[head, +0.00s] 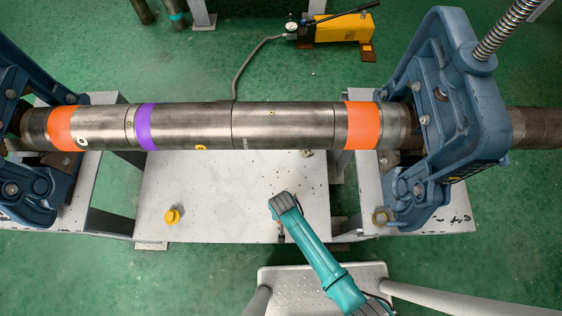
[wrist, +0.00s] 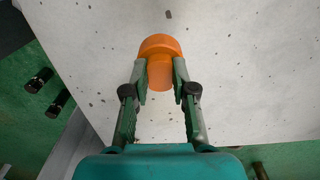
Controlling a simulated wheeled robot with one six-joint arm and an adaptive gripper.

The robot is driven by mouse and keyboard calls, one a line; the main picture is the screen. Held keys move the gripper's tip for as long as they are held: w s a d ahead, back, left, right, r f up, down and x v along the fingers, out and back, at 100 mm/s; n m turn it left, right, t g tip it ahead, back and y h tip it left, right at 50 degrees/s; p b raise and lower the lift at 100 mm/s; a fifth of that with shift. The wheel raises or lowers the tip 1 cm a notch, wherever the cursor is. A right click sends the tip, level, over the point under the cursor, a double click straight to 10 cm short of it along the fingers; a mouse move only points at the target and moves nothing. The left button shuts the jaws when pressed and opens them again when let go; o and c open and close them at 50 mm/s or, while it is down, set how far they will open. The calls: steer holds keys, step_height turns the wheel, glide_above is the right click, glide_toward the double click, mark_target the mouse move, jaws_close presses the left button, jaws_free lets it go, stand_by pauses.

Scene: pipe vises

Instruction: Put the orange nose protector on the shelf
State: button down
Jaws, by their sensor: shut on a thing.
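The orange nose protector (wrist: 160,47) is a round cap with a wider head and a narrower lower part, seen in the wrist view. My gripper (wrist: 160,78) is shut on its narrower part, one finger on each side. A pale speckled surface lies behind it; I cannot tell whether the protector touches it. In the head view my teal arm reaches over the front of the white plate (head: 210,185), and the gripper and the protector are hidden there. I cannot tell which surface is the shelf.
A yellow knob-like piece (head: 172,216) is on the plate's front left. A steel pipe (head: 285,122) with orange and purple bands spans above, between blue vises (head: 455,110). A yellow pump (head: 340,28) stands behind. A metal step (head: 300,285) is in front.

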steer(key=shift+f, duration=2.5)
steer(key=shift+f, duration=0.1)
steer(key=c, duration=0.9)
jaws_free()
steer(key=shift+c, duration=0.2)
step_height(320, 180, up, 12)
steer(key=shift+r, duration=0.15)
